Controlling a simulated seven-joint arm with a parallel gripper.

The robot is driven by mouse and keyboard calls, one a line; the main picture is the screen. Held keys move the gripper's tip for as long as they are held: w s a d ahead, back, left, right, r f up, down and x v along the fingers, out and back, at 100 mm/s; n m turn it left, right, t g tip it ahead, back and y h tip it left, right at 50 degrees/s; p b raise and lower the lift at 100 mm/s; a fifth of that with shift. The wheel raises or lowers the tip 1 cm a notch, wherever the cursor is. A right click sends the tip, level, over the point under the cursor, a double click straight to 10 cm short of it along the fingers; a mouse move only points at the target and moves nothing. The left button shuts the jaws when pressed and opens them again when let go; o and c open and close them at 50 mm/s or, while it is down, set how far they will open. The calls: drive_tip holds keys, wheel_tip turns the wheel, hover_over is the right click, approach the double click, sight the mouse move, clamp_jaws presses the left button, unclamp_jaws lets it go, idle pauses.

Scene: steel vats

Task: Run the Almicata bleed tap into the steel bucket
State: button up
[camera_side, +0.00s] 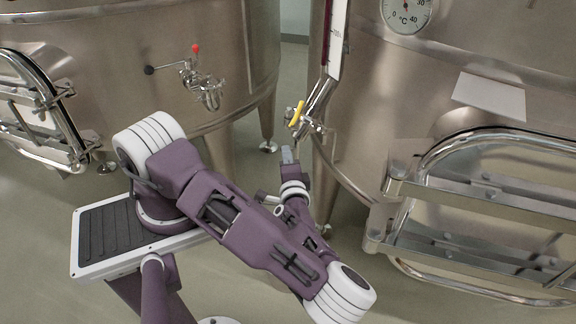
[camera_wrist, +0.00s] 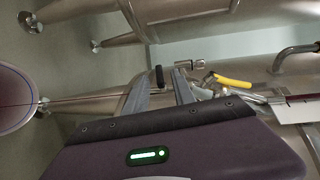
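A small metal tap with a yellow lever (camera_side: 297,114) sits at the foot of the sight-gauge tube on the right vat. The yellow lever (camera_wrist: 232,82) also shows in the wrist view, right of my fingers. My gripper (camera_side: 288,153) is just below and left of this tap in the side view. In the wrist view my gripper (camera_wrist: 161,76) has its two fingers apart, with a small black-ended part visible in the gap, not gripped. Another tap with a red knob (camera_side: 196,49) is on the left vat. I see no steel bucket and no readable Almicata name.
The left vat (camera_side: 110,60) and right vat (camera_side: 365,110) stand close on legs, with a narrow floor gap between them. A hinged steel hatch frame (camera_side: 480,190) juts out at right. A gauge tube (camera_side: 338,40) and dial (camera_side: 406,12) are above.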

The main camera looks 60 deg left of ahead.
drive_tip(key=v, duration=0.4)
drive_tip(key=shift+s+d, duration=0.15)
drive_tip(key=shift+d, duration=0.2)
drive_tip(key=shift+c, duration=0.8)
wheel_tip(320, 180, down, 4)
drive_tip(key=w+n+g+y, duration=0.1)
drive_tip(key=w+n+g, duration=0.1)
drive_tip(key=n, duration=0.9)
drive_tip(key=a+r+n+g, duration=0.1)
drive_tip(key=a+n, duration=0.1)
drive_tip(key=n, duration=0.1)
drive_tip(key=a+r+n+g+y, duration=0.1)
drive_tip(key=a+n+g, duration=0.1)
drive_tip(key=n, duration=0.2)
drive_tip(key=w+a+r+n+g, duration=0.1)
drive_tip(key=a+n, duration=0.1)
drive_tip(key=n, duration=0.2)
drive_tip(key=shift+g, duration=0.3)
clamp_jaws()
